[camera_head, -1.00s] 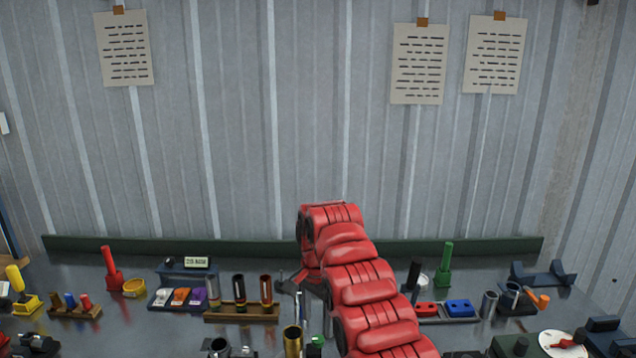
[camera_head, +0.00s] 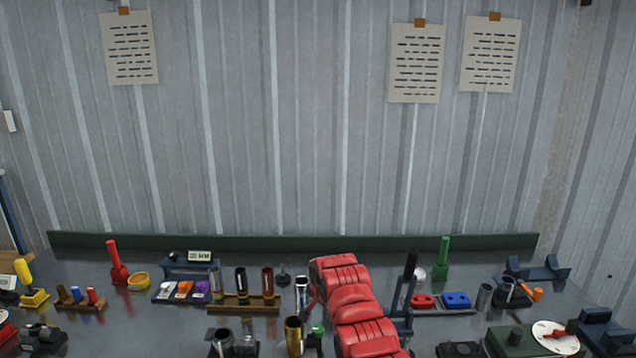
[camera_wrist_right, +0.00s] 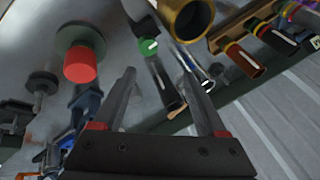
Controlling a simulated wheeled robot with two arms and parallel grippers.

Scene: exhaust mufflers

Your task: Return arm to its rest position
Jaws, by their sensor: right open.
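My right arm (camera_head: 352,300) is the red segmented arm that rises from the bottom edge over the middle of the bench in the head view. Its gripper is mostly hidden behind the arm there. In the right wrist view my right gripper (camera_wrist_right: 160,72) shows two dark fingers spread apart. Nothing is held between them. Bench items show beyond the fingers, including a green-ended piece (camera_wrist_right: 148,47) and a brass tube (camera_wrist_right: 186,16). My left arm and gripper are not in view.
The dark bench (camera_head: 130,315) is crowded. A rack of tubes (camera_head: 243,303) stands left of the arm, and a brass tube (camera_head: 294,336) stands close by it. Red and blue blocks (camera_head: 457,300) and a green upright post (camera_head: 442,258) are to the right. A corrugated wall (camera_head: 300,120) is behind.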

